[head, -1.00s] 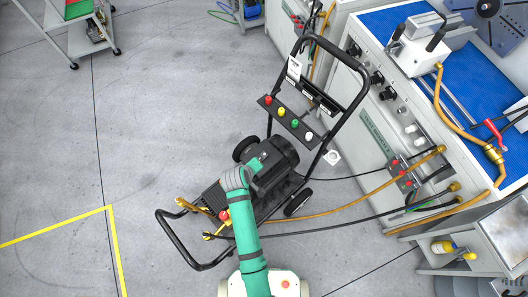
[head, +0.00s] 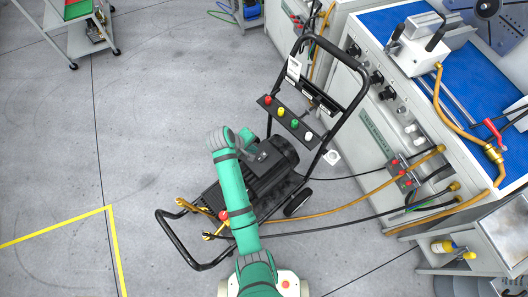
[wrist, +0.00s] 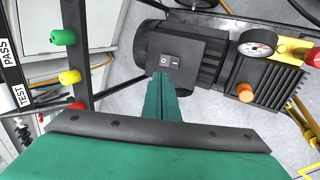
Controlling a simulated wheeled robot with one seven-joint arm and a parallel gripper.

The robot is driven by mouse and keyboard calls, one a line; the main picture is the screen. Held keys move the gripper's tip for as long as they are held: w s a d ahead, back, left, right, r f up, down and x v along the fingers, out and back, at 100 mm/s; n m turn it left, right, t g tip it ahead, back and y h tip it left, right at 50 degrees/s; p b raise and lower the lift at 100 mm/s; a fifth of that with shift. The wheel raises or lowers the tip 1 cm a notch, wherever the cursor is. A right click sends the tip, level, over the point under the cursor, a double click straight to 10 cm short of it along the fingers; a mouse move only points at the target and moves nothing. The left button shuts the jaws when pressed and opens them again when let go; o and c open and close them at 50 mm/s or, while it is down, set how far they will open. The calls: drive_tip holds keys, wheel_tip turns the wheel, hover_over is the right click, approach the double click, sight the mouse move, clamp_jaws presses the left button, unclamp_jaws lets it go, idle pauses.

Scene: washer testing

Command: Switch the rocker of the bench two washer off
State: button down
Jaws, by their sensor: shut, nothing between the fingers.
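The washer (head: 240,190) stands on the floor as a black-framed cart with a black motor (head: 272,160). In the wrist view, the motor (wrist: 205,50) carries a dark box with a small black rocker (wrist: 170,62) bearing white marks. I cannot tell which side of the rocker is pressed. My gripper (wrist: 163,78) is shut and empty. Its green fingertips are in front of the box, just below the rocker in the picture; I cannot tell whether they touch. In the head view, my gripper (head: 247,138) is beside the motor's upper left.
A panel with coloured knobs (head: 289,119) spans the washer's handle frame. A gauge (wrist: 257,42) and a red knob (wrist: 313,57) are right of the motor. A bench (head: 372,130) with hoses stands right.

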approach(262, 157)
drive_tip(key=w+d+f, duration=0.1)
drive_tip(key=d+f, duration=0.1)
drive_tip(key=w+d+f, duration=0.2)
drive_tip(key=shift+w+d+f, duration=0.15)
drive_tip(key=shift+w+f, duration=0.1)
idle(0.3)
